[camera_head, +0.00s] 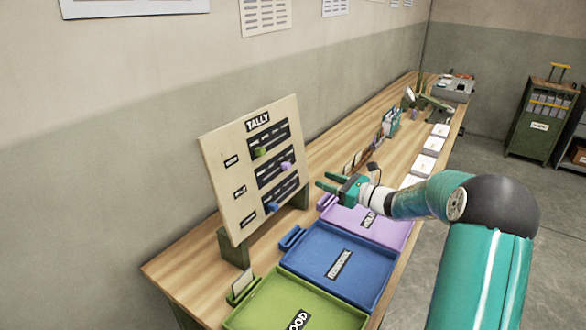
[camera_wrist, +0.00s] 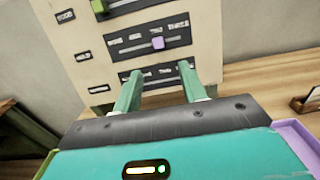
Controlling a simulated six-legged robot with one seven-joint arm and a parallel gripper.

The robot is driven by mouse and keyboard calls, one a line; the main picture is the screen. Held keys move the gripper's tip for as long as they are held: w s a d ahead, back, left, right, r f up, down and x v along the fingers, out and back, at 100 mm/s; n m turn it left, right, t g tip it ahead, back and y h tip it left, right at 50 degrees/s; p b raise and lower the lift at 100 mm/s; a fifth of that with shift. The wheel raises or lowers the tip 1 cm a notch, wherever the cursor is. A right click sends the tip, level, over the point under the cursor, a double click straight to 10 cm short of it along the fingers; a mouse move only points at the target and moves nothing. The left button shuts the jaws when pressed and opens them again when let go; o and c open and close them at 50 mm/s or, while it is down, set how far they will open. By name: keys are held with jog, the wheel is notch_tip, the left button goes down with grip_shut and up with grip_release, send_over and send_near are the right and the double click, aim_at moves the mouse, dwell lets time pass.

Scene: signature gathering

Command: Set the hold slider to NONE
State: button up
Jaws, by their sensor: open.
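The tally board (camera_head: 222,160) stands tilted on the table with three dark slider slots. The middle row, labelled HOLD in the wrist view, has a purple knob (camera_wrist: 157,43); it also shows in the head view (camera_head: 286,166). The knob sits right of the slot's middle, apparently near the third mark; the small print is hard to read. My gripper (camera_head: 321,181) is open and empty, off the board's right side, pointing at it. In the wrist view its fingers (camera_wrist: 161,70) overlap the bottom slot, below the purple knob, and touch no knob.
A green knob (camera_head: 260,152) sits in the top slot and a blue knob (camera_head: 274,207) in the bottom slot. Green (camera_head: 241,319), blue (camera_head: 285,264) and purple (camera_head: 405,236) trays lie before the board. Card holders (camera_head: 389,124) stand farther along the table.

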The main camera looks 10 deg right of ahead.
aim_at(290, 168)
jog(key=x, duration=1.3)
jog(key=shift+a+f, duration=0.1)
jog(key=shift+a, duration=0.1)
grip_shut()
